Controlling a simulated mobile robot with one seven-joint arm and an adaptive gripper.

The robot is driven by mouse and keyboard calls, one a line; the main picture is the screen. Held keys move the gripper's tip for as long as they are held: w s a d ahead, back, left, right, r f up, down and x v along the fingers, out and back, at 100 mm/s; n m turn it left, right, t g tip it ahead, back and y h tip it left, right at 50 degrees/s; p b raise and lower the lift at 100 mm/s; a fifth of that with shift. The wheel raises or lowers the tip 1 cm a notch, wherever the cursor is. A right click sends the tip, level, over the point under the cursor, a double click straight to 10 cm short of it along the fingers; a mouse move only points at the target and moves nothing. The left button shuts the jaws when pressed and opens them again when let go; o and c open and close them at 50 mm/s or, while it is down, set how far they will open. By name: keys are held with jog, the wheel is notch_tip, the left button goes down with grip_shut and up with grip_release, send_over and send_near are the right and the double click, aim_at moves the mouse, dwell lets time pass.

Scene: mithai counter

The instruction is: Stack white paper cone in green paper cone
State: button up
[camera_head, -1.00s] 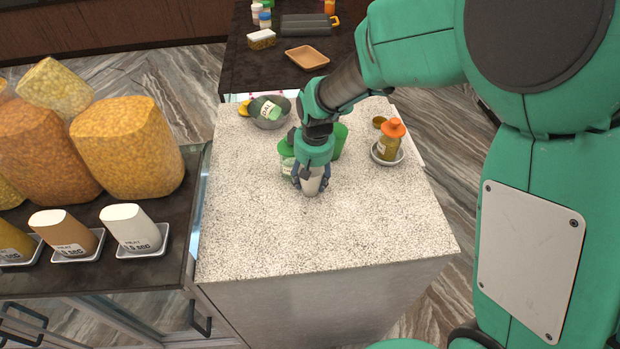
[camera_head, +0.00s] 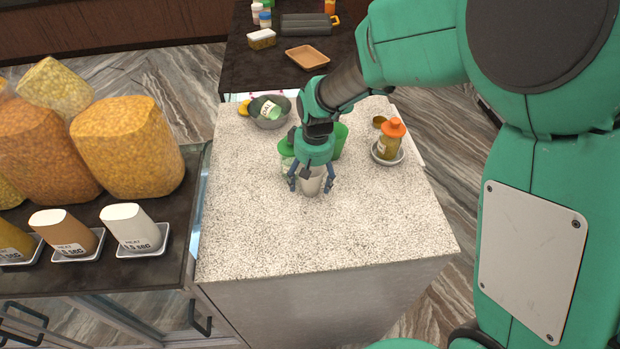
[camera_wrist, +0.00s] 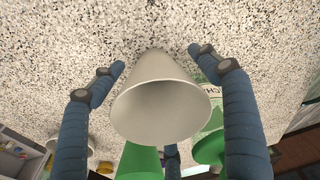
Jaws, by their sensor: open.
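The white paper cone (camera_head: 312,183) stands on the speckled counter below my gripper (camera_head: 310,187). In the wrist view the white cone (camera_wrist: 160,105) has its wide hollow mouth towards the camera. My gripper (camera_wrist: 156,58) is open, with one finger on each side of the cone and a gap on both sides. The green paper cone (camera_head: 341,139) stands behind my gripper, partly hidden by it. It also shows at the bottom of the wrist view (camera_wrist: 138,160), partly covered by the white cone.
A green-lidded jar (camera_head: 287,166) stands close at the left of my gripper. An orange-topped bottle (camera_head: 390,140) stands in a small bowl at the right. The front of the counter (camera_head: 320,235) is clear.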

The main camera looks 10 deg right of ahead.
notch_tip(320, 180, up, 12)
jog(key=s, duration=0.1)
jog(key=shift+s+d, duration=0.25)
jog(key=shift+d, duration=0.1)
jog(key=shift+f, duration=0.15)
dwell(0.5)
jog(key=s+d+r+m+t, duration=0.1)
jog(key=s+d+r, duration=0.2)
jog(key=s, duration=0.5)
jog(key=s+d+r+m+t, duration=0.1)
jog(key=s+d+r, duration=0.3)
jog(key=s, duration=0.5)
jog(key=s+d+r+m+t, duration=0.2)
jog(key=s+d+r, duration=0.2)
jog(key=s+d, duration=0.2)
jog(key=shift+s+r+h, duration=0.15)
jog(key=shift+s+h, duration=0.15)
jog(key=shift+s, duration=0.9)
